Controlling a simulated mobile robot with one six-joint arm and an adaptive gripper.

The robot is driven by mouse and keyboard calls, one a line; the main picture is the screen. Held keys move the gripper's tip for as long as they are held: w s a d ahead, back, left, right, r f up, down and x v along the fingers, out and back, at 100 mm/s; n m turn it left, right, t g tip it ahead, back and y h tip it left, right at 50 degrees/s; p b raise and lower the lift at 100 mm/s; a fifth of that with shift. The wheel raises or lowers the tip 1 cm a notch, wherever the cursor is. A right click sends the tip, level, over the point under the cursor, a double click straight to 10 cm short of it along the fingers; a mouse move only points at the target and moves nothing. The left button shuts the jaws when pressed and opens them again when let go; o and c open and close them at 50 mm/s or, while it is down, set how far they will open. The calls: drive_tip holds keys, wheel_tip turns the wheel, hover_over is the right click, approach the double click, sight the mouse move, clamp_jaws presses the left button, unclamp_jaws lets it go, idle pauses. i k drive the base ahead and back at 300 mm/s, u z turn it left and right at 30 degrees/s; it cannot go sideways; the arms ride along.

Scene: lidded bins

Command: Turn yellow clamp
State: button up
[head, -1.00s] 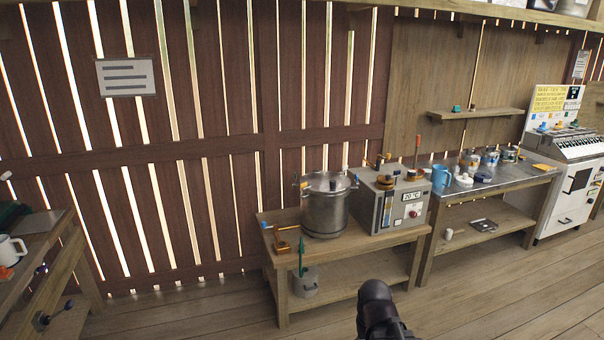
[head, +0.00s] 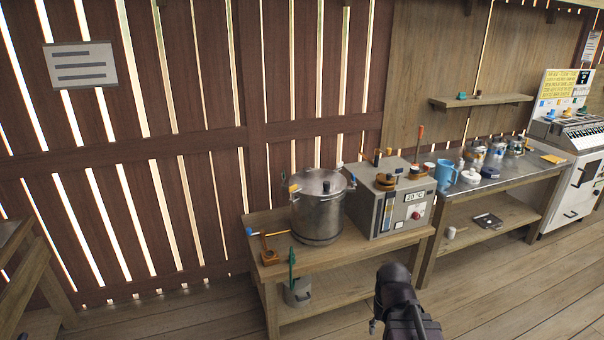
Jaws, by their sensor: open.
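A metal pot (head: 319,215) with a lid stands on the wooden bench in the head view. A small yellow piece (head: 294,188) at the left of its rim looks like the yellow clamp; its exact shape and turn are too small to tell. A blue piece (head: 352,180) sits at the right of the rim. A dark rounded part of my arm shows at the bottom, in front of the bench and apart from the pot. No gripper fingers can be made out.
A grey box with a temperature display (head: 390,205) stands right of the pot. A wooden stand with a blue-tipped rod (head: 268,255) is at its left. A blue mug (head: 445,175) and jars are on the metal-topped table. The floor before the bench is open.

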sight(293, 189)
drive_tip(key=z, duration=0.15)
drive_tip(key=i, duration=1.7)
drive_tip(key=z, duration=0.1)
